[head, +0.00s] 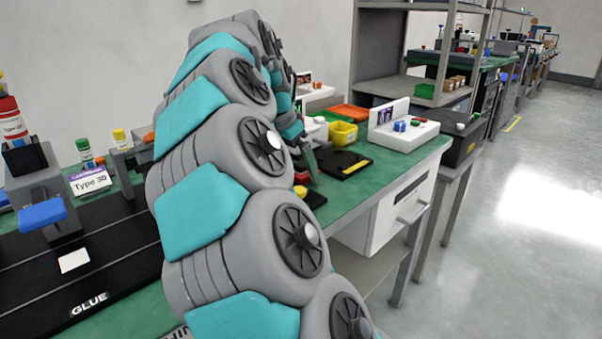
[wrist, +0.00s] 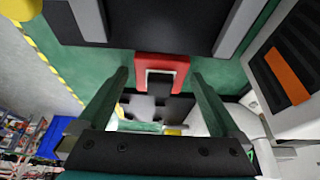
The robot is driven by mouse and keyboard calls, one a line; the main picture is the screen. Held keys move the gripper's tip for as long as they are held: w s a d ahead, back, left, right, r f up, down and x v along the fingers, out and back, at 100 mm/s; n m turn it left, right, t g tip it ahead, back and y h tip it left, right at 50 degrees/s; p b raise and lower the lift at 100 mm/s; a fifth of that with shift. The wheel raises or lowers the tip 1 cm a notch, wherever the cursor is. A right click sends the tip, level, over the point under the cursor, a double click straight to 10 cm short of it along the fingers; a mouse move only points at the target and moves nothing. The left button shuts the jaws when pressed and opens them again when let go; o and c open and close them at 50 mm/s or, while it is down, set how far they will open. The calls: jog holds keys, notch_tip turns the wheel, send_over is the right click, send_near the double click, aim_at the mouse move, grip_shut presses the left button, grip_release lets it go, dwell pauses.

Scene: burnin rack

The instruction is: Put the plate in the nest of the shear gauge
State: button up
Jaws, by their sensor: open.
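My gripper (wrist: 160,74) is open in the wrist view, its two fingers spread on either side of a red square frame (wrist: 174,60) with a pale and dark middle. I cannot tell whether this red piece is the plate or part of a fixture, or whether it touches the fingers. A grey and black fixture (wrist: 145,108) shows between the fingers. In the head view my gripper (head: 308,165) is low over the green bench, partly hidden by my arm. I cannot surely pick out the plate or the shear gauge in either view.
A black glue station (head: 40,290) lies at left. The floor (head: 520,260) at right is clear.

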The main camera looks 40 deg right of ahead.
jog(key=shift+c, duration=0.2)
jog(key=c, duration=1.4)
jog(key=shift+o, duration=0.2)
jog(key=shift+r, duration=0.1)
